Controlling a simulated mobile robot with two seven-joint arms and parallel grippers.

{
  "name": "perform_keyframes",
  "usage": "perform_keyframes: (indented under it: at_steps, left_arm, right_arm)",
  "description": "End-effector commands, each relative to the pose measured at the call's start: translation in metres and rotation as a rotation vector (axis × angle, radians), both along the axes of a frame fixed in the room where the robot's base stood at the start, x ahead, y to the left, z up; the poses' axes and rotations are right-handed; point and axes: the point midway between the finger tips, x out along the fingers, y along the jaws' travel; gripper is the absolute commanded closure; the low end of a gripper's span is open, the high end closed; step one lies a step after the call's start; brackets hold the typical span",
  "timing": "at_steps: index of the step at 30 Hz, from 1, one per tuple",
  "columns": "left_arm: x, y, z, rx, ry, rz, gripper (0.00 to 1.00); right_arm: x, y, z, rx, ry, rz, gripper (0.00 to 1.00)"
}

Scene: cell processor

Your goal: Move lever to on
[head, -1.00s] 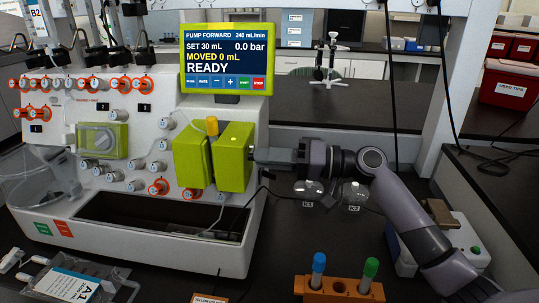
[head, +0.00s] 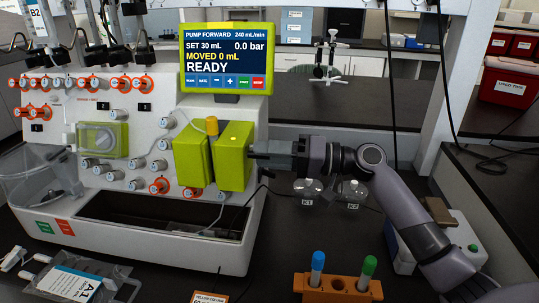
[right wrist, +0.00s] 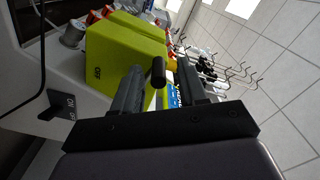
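The cell processor's green block (head: 235,155) stands at the machine's right end. In the right wrist view, its side face (right wrist: 120,60) carries an "OFF" label. A short black cylindrical handle (right wrist: 158,72), apparently the lever's grip, shows between the fingers of my right gripper (right wrist: 158,88). The fingers are apart, and I cannot see them touching the handle. In the head view my right gripper (head: 262,154) is close against the right side of the green block, which hides the handle there. My left gripper is out of view.
A black switch (right wrist: 57,103) with ON and OFF labels is on the machine's white side. The screen (head: 226,58) reads READY. Two small bottles (head: 307,190) stand below my right arm. An orange rack (head: 340,288) with tubes is at the front.

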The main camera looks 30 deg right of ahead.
Motion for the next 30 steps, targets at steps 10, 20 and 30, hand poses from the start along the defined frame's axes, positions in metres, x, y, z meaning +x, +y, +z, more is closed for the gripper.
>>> perform_keyframes:
  at_steps: [10,20,30]
  left_arm:
    - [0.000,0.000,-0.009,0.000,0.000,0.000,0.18]
    - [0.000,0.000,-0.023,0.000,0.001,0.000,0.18]
    - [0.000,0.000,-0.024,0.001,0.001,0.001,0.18]
  right_arm:
    - [-0.011,-0.015,-0.004,-0.003,0.002,-0.001,0.58]
    - [-0.039,-0.052,-0.003,-0.001,0.002,-0.001,0.58]
    - [-0.043,-0.057,0.000,0.000,0.000,0.001,0.58]
